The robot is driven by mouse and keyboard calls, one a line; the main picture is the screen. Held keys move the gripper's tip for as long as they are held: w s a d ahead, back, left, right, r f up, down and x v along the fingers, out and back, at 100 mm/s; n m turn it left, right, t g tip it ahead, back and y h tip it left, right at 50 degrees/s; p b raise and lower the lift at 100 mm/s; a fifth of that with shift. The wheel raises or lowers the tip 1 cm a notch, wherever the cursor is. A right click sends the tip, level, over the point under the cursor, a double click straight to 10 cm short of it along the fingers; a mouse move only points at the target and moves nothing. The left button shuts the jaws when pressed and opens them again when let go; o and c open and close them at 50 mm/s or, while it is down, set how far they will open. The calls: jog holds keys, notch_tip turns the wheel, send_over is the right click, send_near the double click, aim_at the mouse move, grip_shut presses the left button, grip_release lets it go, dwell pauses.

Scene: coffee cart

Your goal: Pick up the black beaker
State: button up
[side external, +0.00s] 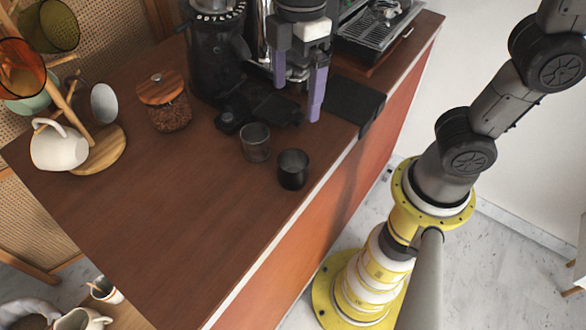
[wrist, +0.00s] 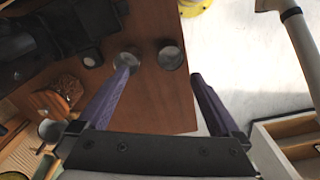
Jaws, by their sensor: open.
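The black beaker (side external: 293,170) stands upright on the brown counter near its front edge. In the wrist view it appears as a dark round cup (wrist: 170,57), seen from above between my fingers, towards the fingertips. My gripper (side external: 298,97) has two purple fingers spread apart with nothing between them. It hangs above the counter, behind the beaker and apart from it. In the wrist view my gripper (wrist: 163,72) has its left fingertip overlapping the grey glass beside the black beaker.
A grey see-through glass (side external: 255,142) stands close beside the beaker, behind left. A black grinder (side external: 215,60), a lidded jar of beans (side external: 165,105) and a wooden mug tree (side external: 95,150) stand further back and left. The counter's front left is clear.

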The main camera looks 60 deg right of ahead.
jog(key=a+f, duration=0.2)
send_over(293, 164)
jog(key=a, duration=0.1)
jog(key=shift+n, duration=0.4)
jog(key=f, duration=0.7)
jog(key=shift+s+a+f, duration=0.15)
jog(key=shift+s+f, duration=0.25)
jog(key=shift+s+a+f, duration=0.15)
jog(key=shift+f, duration=1.2)
jog(key=shift+s+a+f, duration=0.1)
jog(key=shift+s+f, duration=0.05)
jog(key=shift+f, duration=1.2)
jog(key=c, duration=1.4)
